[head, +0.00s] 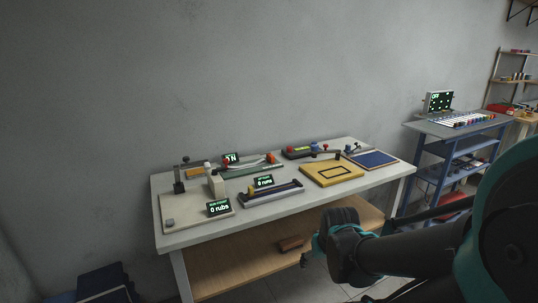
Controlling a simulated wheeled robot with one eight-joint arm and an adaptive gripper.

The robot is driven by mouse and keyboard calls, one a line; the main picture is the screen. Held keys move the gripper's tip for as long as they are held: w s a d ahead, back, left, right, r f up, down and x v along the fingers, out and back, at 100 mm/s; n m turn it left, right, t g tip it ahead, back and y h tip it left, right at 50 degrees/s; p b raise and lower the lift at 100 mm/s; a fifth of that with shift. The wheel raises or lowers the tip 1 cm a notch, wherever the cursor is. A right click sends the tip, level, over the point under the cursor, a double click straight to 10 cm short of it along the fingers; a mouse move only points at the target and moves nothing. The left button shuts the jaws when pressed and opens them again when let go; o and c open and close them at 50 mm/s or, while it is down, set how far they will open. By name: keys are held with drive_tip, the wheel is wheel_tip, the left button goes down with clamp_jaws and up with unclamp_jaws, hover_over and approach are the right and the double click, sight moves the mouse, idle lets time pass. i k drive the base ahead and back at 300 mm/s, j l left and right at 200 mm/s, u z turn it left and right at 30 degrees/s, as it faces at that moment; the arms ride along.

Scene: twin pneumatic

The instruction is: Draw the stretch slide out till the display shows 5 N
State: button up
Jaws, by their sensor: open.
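The stretch device is a low green-based unit (254,168) at the back of the white workbench, left of centre, with pale strands running along it. A red knob (271,158) is at its right end, and I take this to be the slide's handle. Its small display (231,158) stands behind its left end and shows a green reading in N, too small to read surely. My gripper (306,258) is small and dark, in front of the bench and below its top, well apart from the device. Its fingers are partly hidden by my wrist; it is open.
The workbench (190,237) also holds a "0 rubs" display (219,208), a dark rail unit (270,195), a yellow framed board (331,173) and a blue panel (375,159). A brown block (291,243) lies on the lower shelf. A blue bench (455,130) stands right.

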sight(270, 157)
drive_tip(key=i+l+u, duration=0.2)
drive_tip(key=l+u, duration=0.2)
drive_tip(key=i+l+u, duration=0.15)
drive_tip(key=l+u, duration=0.2)
